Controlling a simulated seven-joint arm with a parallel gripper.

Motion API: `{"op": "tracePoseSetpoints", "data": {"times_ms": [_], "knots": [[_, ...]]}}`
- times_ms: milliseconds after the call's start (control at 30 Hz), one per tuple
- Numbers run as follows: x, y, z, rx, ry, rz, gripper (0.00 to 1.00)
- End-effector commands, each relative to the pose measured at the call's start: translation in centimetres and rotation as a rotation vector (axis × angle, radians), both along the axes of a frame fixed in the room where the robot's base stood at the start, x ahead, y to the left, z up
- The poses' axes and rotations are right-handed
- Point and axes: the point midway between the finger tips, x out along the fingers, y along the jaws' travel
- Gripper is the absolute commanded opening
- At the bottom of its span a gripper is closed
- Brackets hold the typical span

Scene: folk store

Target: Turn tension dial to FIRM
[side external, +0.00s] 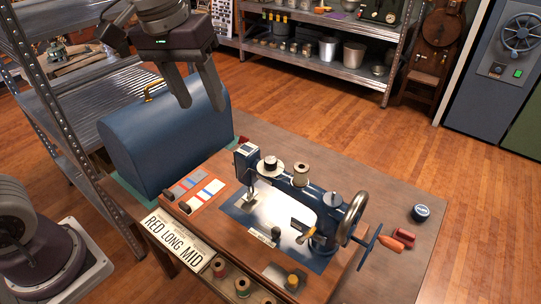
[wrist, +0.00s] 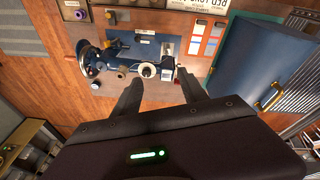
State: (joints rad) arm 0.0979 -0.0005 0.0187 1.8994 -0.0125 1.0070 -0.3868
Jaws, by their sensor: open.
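A dark blue sewing machine (side external: 310,195) stands on a wooden base on the table; it also shows in the wrist view (wrist: 120,50). On top of its arm near the head is a pale round disc with a dark knob, which looks like the tension dial (side external: 270,166); it also shows in the wrist view (wrist: 147,70). Its markings are too small to read. My gripper (side external: 202,107) is open and empty, well above the table and left of the machine in the side view. In the wrist view the dial lies beyond and between the fingertips (wrist: 160,88).
A thread spool (side external: 301,174) stands next to the dial, and the handwheel (side external: 351,218) is at the right. A domed blue case (side external: 165,135) stands below my gripper. A card (side external: 178,242) reads "RED LONG MID". A metal shelf (side external: 60,110) rises at left.

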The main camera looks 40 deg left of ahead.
Motion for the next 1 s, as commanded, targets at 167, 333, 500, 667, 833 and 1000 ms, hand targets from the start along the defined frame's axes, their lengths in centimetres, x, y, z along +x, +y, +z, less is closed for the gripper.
{"op": "tracePoseSetpoints", "data": {"times_ms": [167,333,500,667,833,1000], "knots": [[9.3,-2.9,-7.1,-0.013,0.156,0.165,0.5],[12.8,-4.6,-12.3,-0.005,0.227,0.258,0.5],[13.3,-4.8,-14.8,-0.002,0.241,0.277,0.5],[13.2,-4.8,-18.0,-0.003,0.241,0.276,0.5],[13.3,-4.9,-20.0,-0.004,0.238,0.276,0.5],[13.3,-4.8,-20.3,-0.003,0.237,0.276,0.5]]}}
